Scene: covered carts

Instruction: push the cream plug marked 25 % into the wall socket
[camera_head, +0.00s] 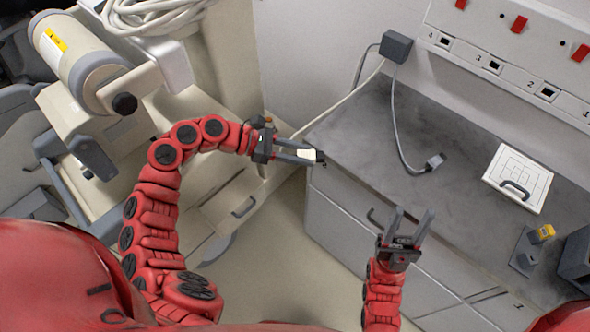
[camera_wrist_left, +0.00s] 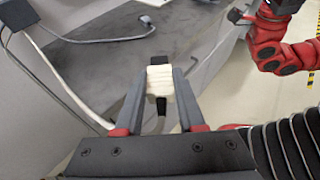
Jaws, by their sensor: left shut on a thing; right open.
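My left gripper (camera_head: 312,156) is shut on the cream plug (camera_head: 306,154), just off the left end of the grey counter. In the left wrist view the cream plug (camera_wrist_left: 160,82) sits between the two fingers, with a dark part beyond it. Its marking cannot be read. A pale cord runs from the wall box towards the plug. The wall socket strip (camera_head: 468,54) has several numbered outlets below red switches, at the upper right, well apart from the plug. My right gripper (camera_head: 411,212) is open and empty in front of the counter. It also shows in the left wrist view (camera_wrist_left: 236,16).
A dark grey box (camera_head: 396,46) on the wall carries cords. A grey plug (camera_head: 435,161) on a cord lies on the counter (camera_head: 360,135). A white panel with a handle (camera_head: 533,178) and a yellow-topped item (camera_head: 541,234) occupy its right. The counter's left part is clear.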

